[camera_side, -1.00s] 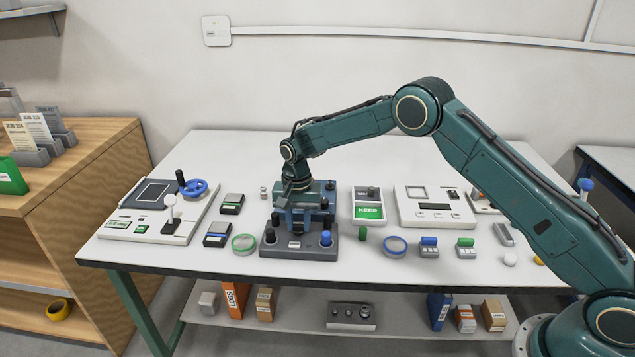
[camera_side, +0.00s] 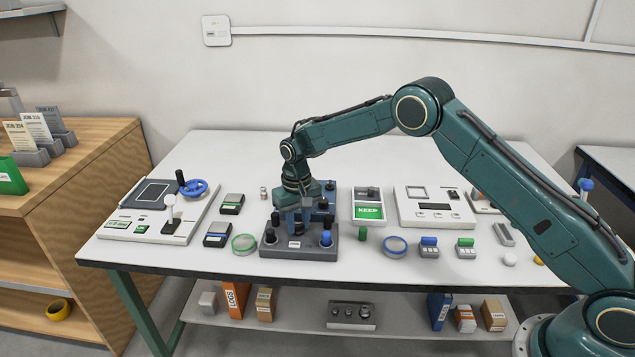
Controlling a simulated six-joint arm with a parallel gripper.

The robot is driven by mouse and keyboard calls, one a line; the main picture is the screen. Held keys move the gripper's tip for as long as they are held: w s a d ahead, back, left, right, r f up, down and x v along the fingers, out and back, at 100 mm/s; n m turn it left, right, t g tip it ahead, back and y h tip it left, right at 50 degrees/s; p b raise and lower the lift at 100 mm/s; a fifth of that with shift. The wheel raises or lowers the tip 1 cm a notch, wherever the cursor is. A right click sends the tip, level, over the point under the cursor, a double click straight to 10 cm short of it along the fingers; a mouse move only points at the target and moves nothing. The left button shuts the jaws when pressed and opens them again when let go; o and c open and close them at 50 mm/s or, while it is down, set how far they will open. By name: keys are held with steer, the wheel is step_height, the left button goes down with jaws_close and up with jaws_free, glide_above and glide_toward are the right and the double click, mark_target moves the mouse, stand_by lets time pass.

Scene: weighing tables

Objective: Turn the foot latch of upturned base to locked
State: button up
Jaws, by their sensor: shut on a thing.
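The upturned base (camera_side: 298,250) is a dark grey block lying on the white table, with black feet at its corners and one blue foot (camera_side: 326,238) at the front right. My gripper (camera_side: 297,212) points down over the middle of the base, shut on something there. I take the gripped thing to be the foot latch; the gripper hides most of it, and its setting cannot be read.
A green ring (camera_side: 243,243) and a small dark box (camera_side: 218,234) lie close left. A KEEP tray (camera_side: 367,205), a green cylinder (camera_side: 362,233) and a blue-rimmed ring (camera_side: 395,246) lie right.

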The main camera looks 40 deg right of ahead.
mark_target(299, 225)
steer(key=n, duration=0.5)
steer(key=shift+n, duration=0.3)
steer(key=n, duration=0.5)
steer(key=shift+n, duration=0.3)
steer(key=o, duration=1)
step_height(299, 225, up, 14)
steer(key=shift+f, duration=0.1)
stand_by(0.4)
